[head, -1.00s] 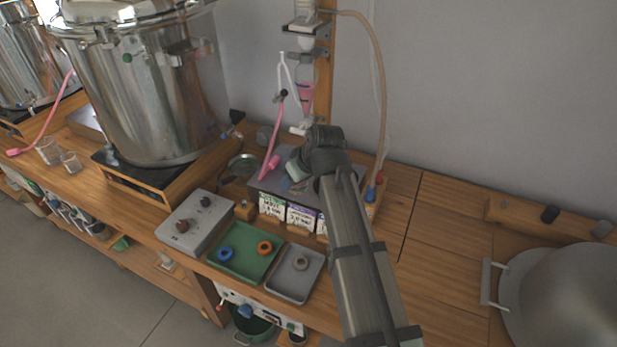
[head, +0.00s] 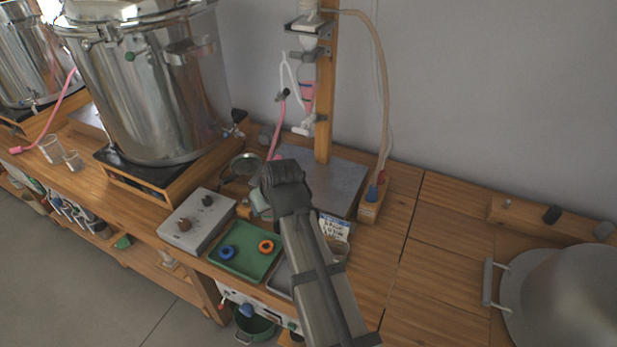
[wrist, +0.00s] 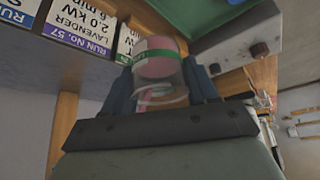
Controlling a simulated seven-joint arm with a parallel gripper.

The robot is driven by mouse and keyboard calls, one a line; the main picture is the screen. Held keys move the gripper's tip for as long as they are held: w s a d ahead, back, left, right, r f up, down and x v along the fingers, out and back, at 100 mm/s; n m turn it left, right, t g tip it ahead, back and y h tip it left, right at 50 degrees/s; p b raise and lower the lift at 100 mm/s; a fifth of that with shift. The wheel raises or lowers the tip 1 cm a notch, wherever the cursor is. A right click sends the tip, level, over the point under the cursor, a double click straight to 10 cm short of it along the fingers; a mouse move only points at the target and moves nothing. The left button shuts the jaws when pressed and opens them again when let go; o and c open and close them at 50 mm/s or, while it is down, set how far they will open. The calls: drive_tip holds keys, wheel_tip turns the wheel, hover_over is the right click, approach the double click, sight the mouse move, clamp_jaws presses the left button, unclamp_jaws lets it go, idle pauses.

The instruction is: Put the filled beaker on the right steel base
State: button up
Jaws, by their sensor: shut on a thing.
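My gripper (wrist: 160,88) is shut on the filled beaker (wrist: 158,68), a small clear vessel with pink contents and a green band, seen between the two fingers in the wrist view. In the head view my arm hides the beaker and most of the gripper, which is in front of the right steel base, near the green tray. The right steel base (head: 338,183) is a flat grey plate at the foot of a wooden post. Its visible top looks clear, and its front left part is hidden by my arm.
A wooden post (head: 325,100) with clamps and glassware rises from the base's back. Label cards (head: 335,228) stand before the base. A green tray (head: 236,262), a grey control box (head: 188,228) and a large steel pot (head: 150,90) are to the left.

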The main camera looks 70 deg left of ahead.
drive_tip(key=m, duration=0.1)
drive_tip(key=w+m+t, duration=0.1)
drive_tip(key=shift+w+a+r+m, duration=0.1)
drive_tip(key=shift+w+r+m, duration=0.05)
drive_tip(key=shift+w+m, duration=0.15)
drive_tip(key=shift+a+r+m+t, duration=0.1)
drive_tip(key=shift+a+m+t, duration=0.05)
drive_tip(key=shift+m+t, duration=0.55)
drive_tip(key=w+a, duration=0.1)
drive_tip(key=a, duration=0.4)
drive_tip(key=w+a, duration=0.1)
drive_tip(key=a, duration=0.5)
drive_tip(key=w+a, duration=0.1)
drive_tip(key=a, duration=0.5)
drive_tip(key=shift+w, duration=0.15)
drive_tip(key=shift+a+f, duration=0.15)
drive_tip(key=shift+f, duration=0.75)
drive_tip(key=shift+a+f, duration=0.1)
drive_tip(key=shift+f, duration=0.75)
drive_tip(key=shift+f, duration=0.2)
drive_tip(key=o, duration=1.2)
drive_tip(key=shift+c, duration=0.2)
drive_tip(key=v, duration=1.2)
drive_tip(key=shift+r, duration=0.2)
